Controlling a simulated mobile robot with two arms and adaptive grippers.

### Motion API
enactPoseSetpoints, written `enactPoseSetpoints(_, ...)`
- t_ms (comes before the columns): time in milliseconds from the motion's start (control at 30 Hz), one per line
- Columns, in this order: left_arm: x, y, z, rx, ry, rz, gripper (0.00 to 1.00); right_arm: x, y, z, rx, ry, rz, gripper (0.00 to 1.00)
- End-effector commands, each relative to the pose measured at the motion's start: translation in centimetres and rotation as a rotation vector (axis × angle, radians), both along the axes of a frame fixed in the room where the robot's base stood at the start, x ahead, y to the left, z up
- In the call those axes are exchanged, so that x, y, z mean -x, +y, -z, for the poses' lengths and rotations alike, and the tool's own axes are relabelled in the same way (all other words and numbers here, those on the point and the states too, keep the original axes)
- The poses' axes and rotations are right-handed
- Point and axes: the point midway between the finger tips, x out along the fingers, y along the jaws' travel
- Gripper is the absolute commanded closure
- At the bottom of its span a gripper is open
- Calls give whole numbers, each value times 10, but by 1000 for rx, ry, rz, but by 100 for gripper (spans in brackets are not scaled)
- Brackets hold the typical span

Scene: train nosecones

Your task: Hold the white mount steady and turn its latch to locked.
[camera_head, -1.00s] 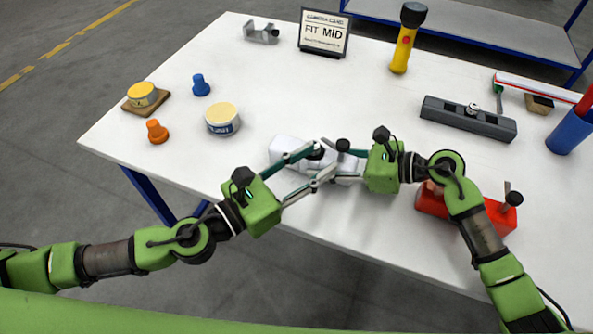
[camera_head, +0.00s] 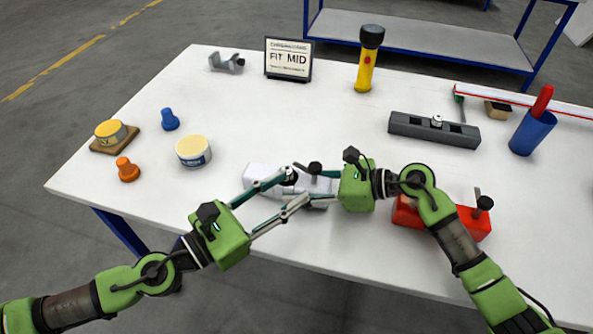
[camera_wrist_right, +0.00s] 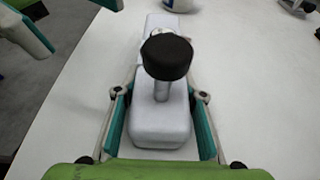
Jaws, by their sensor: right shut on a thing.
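The white mount (camera_head: 262,173) lies near the table's front edge, partly hidden by the grippers. A black round knob on a pale post (camera_wrist_right: 166,57) rises from it; the knob also shows in the head view (camera_head: 315,168). My right gripper (camera_wrist_right: 162,125) is shut on the mount's near end, one teal-padded finger along each side. My left gripper (camera_head: 292,187) reaches in from the front left, fingers spread, its tips over or beside the mount; I cannot tell if they touch. The latch's setting is not clear.
A red block with a black knob (camera_head: 470,222) sits just right of my right gripper. Behind are a grey block (camera_head: 433,130), a blue cup (camera_head: 532,133), a yellow torch (camera_head: 367,68) and a sign reading FIT MID (camera_head: 288,60). A round tin (camera_head: 193,151) stands left.

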Motion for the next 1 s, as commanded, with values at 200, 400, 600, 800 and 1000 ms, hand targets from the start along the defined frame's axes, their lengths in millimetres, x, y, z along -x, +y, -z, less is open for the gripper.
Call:
enactPoseSetpoints(200,-29,-47,-13,-116,-88,227,63,0,0,-1,-1,-1,0,88)
enactPoseSetpoints(400,-42,-76,-18,-256,-84,431,63,0,0,0,-1,-1,1,88)
enactPoseSetpoints(600,-56,-87,-27,-437,-48,597,63,0,0,0,-1,-1,1,88)
enactPoseSetpoints(800,-69,-80,-43,-651,19,718,63,0,0,0,-1,-1,1,88)
enactPoseSetpoints(1000,-80,-58,-72,-886,117,785,63,0,0,0,0,0,1,88)
